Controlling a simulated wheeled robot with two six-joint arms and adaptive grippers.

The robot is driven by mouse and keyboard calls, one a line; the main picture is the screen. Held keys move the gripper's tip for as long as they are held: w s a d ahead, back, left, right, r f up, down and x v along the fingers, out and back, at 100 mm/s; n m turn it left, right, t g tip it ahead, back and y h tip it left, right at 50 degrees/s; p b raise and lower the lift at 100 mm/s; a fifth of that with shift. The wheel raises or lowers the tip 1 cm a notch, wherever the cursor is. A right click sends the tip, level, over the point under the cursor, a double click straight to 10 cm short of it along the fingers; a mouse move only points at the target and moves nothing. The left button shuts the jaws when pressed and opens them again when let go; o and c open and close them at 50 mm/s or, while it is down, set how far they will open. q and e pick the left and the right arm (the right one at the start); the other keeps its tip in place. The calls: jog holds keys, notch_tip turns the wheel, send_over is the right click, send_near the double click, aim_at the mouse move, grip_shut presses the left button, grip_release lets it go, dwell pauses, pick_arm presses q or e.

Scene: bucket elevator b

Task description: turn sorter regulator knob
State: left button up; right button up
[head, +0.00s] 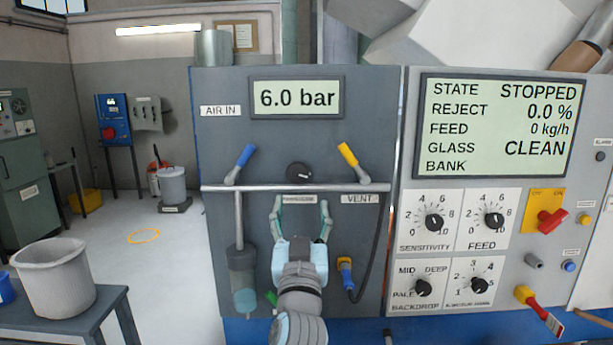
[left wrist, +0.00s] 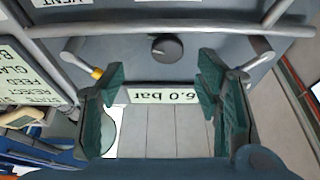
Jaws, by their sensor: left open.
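The regulator knob (head: 299,172) is a round black knob with a white pointer mark on the grey air panel (head: 220,150). The pressure display (head: 297,98) above it reads 6.0 bar. In the left wrist view the knob (left wrist: 167,47) appears upside down, beyond the fingers and apart from them. My left gripper (head: 300,209) is open and empty, below the knob in the head view, with its fingertips near a small label under the rail. Its green-padded fingers (left wrist: 160,90) stand wide apart in the left wrist view. My right gripper is not in view.
A horizontal rail (head: 270,188) crosses the panel just below the knob. A blue-handled valve (head: 243,160) and a yellow-handled valve (head: 349,157) flank the knob. The control panel (head: 400,180) at right reads STOPPED. A grey bin (head: 55,280) stands on a table at left.

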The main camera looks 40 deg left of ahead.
aim_at(297, 176)
pick_arm(q)
jog(key=shift+y, duration=0.3)
jog(key=w+a+r, duration=0.1)
jog(key=w+a+r+p, duration=0.1)
jog(key=a, duration=0.1)
jog(key=w+a+r, duration=0.1)
jog(key=a+r, duration=0.1)
jog(key=w, duration=0.1)
jog(key=w+a, duration=0.1)
jog(key=w, duration=0.1)
jog(key=shift+w+f+p, duration=0.15)
jog(key=shift+w+p, duration=0.15)
jog(key=shift+p, duration=0.05)
jog(key=shift+d, duration=0.1)
jog(key=shift+s+r, duration=0.2)
jog(key=shift+s, duration=0.25)
jog(key=shift+c, duration=1)
jog(key=shift+s, duration=0.1)
jog(key=shift+c, duration=1.4)
jog(key=shift+d, duration=0.1)
jog(key=c, duration=0.7)
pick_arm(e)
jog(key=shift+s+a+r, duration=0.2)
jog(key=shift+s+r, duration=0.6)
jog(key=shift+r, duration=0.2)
